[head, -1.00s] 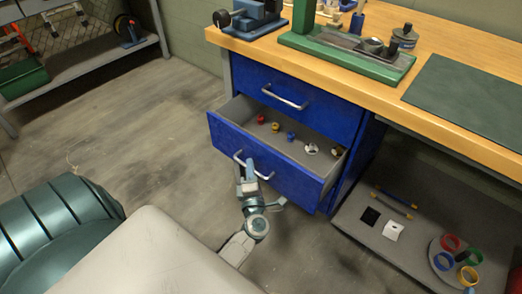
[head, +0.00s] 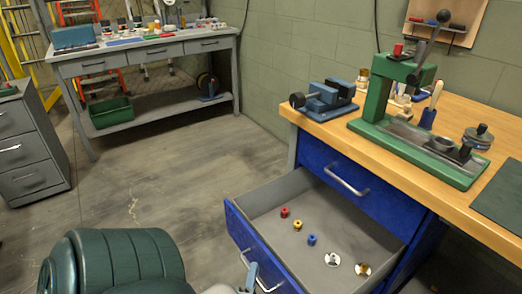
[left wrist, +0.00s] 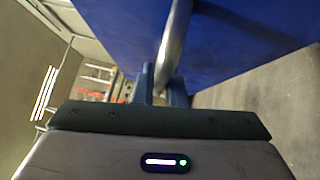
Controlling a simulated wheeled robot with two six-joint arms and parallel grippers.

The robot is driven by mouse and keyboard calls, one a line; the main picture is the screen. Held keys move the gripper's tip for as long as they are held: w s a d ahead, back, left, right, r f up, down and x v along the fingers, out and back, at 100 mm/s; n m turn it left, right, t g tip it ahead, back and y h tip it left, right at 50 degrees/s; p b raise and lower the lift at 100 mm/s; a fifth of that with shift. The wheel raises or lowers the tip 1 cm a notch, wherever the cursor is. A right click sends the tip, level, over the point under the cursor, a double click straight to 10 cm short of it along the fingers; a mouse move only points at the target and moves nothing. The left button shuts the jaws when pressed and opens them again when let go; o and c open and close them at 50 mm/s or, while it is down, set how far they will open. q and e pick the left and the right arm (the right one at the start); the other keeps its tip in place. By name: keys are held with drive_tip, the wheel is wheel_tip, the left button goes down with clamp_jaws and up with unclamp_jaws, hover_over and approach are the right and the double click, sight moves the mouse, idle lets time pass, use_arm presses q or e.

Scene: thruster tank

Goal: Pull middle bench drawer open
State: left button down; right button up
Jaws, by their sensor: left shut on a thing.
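The blue bench drawer (head: 240,236) below the top drawer stands well open, its grey inside showing. Its silver bar handle (head: 246,259) is at the lower edge of the head view. My left gripper (head: 250,276) is at this handle, mostly cut off by the frame. In the left wrist view its two fingers (left wrist: 160,84) are shut on the silver handle (left wrist: 174,42), with the blue drawer front beside it. The closed top drawer (head: 372,195) is above. My right gripper is not in view.
Several small parts, including a red one (head: 285,212) and a blue one (head: 312,239), lie in the drawer. The wooden benchtop (head: 400,155) carries a vise (head: 325,98) and a green press (head: 415,130). Floor (head: 170,180) left of the drawer is clear. A grey cabinet (head: 30,145) stands far left.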

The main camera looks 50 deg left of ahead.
use_arm(q)
drive_tip(key=shift+s, duration=0.1)
drive_tip(key=c, duration=1.5)
unclamp_jaws()
drive_tip(key=v, duration=1.1)
drive_tip(key=shift+b, duration=0.45)
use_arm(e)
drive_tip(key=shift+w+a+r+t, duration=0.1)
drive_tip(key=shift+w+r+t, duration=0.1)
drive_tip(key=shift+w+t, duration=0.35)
use_arm(q)
drive_tip(key=shift+f, duration=0.1)
